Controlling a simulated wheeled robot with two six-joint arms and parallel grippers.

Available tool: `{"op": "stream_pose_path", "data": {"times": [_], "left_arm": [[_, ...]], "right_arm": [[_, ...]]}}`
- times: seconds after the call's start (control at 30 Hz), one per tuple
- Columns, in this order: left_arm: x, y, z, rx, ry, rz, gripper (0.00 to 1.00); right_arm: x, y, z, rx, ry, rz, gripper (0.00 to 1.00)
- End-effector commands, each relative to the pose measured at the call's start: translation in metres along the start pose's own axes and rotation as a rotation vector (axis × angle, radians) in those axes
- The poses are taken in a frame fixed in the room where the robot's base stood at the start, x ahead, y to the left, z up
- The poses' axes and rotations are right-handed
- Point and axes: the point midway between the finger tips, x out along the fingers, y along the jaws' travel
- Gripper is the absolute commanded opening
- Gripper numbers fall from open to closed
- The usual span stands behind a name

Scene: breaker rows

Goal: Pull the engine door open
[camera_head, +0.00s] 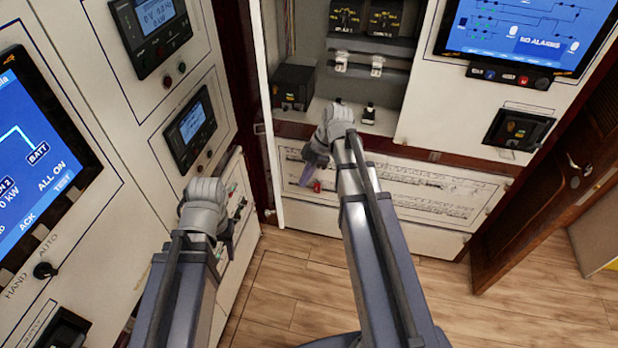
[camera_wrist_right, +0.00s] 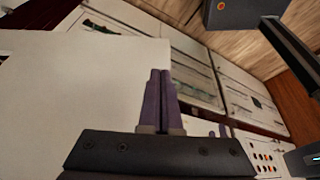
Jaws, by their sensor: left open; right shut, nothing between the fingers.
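A white door panel (camera_head: 262,100) stands open, nearly edge-on, at the left side of a recessed cabinet in the head view. No label on it is readable. A large plain white panel (camera_wrist_right: 85,90), probably this door, fills the left of the right wrist view. My right gripper (camera_head: 308,172) is in front of the cabinet's lower part, right of the door edge. Its purple fingers (camera_wrist_right: 160,75) are together and empty, over the white panel's edge in the wrist view; contact cannot be judged. My left gripper (camera_head: 222,245) is open by the left panel wall, its fingers mostly hidden.
Breakers and dark devices (camera_head: 365,65) fill the open recess. Panels with screens line the left wall and the right (camera_head: 525,35). A brown wooden door (camera_head: 545,195) with a handle stands ajar at far right. The wood floor (camera_head: 300,285) is clear between.

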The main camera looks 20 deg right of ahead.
Motion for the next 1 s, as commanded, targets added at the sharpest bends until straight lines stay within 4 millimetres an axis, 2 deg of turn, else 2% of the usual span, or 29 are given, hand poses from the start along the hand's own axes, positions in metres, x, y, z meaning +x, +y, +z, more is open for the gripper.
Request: {"op": "stream_pose_path", "data": {"times": [0.03,0.2,0.3,0.5,1.0], "left_arm": [[0.015,0.001,-0.001,-0.001,0.001,0.0,0.5],[0.036,0.003,-0.002,0.002,0.001,-0.001,0.5],[0.028,0.003,-0.002,0.002,0.001,-0.001,0.5],[0.028,0.003,-0.002,0.002,0.001,-0.001,0.5],[0.028,0.003,-0.002,0.002,0.001,-0.001,0.5]], "right_arm": [[0.015,0.0,0.003,-0.001,0.0,0.0,0.0],[0.038,0.0,0.002,-0.001,0.0,-0.001,0.0],[0.037,-0.001,-0.015,-0.004,0.0,-0.002,0.0],[0.044,0.0,-0.033,-0.002,0.0,0.0,0.0],[0.046,0.0,-0.039,0.002,0.0,0.001,0.0]]}}
